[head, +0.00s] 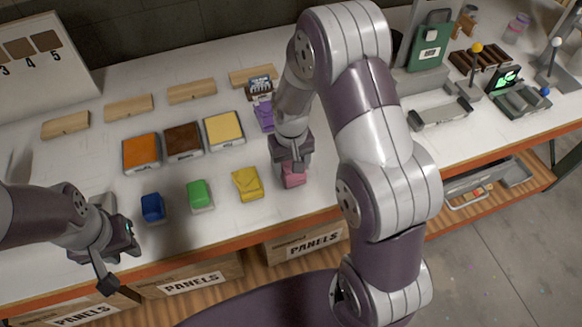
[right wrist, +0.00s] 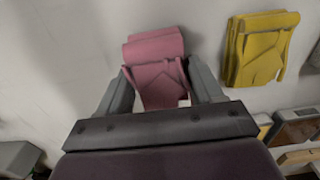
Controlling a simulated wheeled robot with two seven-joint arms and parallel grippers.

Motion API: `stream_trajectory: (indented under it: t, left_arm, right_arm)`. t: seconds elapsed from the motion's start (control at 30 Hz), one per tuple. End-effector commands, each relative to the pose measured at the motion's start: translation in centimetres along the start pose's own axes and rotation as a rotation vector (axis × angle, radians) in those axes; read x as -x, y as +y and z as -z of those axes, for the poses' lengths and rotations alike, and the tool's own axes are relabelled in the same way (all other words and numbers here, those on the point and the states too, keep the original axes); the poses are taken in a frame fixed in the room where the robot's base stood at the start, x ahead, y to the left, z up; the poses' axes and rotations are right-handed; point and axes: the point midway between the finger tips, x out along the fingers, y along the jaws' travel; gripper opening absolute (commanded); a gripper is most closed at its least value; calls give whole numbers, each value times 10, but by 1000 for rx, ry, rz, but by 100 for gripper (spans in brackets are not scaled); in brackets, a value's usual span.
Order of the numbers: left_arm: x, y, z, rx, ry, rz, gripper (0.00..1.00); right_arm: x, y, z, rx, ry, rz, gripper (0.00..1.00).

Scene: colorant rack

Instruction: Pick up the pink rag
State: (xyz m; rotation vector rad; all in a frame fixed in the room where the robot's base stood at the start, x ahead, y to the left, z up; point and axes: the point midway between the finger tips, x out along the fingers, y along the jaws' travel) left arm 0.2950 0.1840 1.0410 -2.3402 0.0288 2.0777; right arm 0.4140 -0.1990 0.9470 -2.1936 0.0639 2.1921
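The pink rag (head: 294,180) is a folded cloth on the white tabletop near the front edge, right of the yellow rag. My right gripper (head: 291,160) is over it, pointing down, and partly hides it. In the right wrist view the pink rag (right wrist: 155,65) lies between the two grey fingers (right wrist: 162,90). The fingers are spread, one on each side, with small gaps showing near their bases, so the gripper looks open. My left gripper (head: 118,262) is open and empty at the front left edge of the table.
A purple rag (head: 264,115) is behind my right gripper.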

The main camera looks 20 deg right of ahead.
Motion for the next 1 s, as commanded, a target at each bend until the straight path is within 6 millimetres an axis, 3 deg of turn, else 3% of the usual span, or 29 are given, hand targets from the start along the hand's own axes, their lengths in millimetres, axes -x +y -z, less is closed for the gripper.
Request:
stream_trajectory:
  t: [0.33, 0.57, 1.0]
  left_arm:
    - [-1, 0, 0, 0, 0, 0, 31]
    - [-7, 0, -1, 0, 0, 0, 31]
    - [-17, 0, -2, 0, 0, 0, 31]
  right_arm:
    - [6, 0, 0, 0, 1, 0, 35]
    - [41, 0, 1, 0, 6, 0, 35]
    - [99, 3, -97, 0, 4, 0, 35]
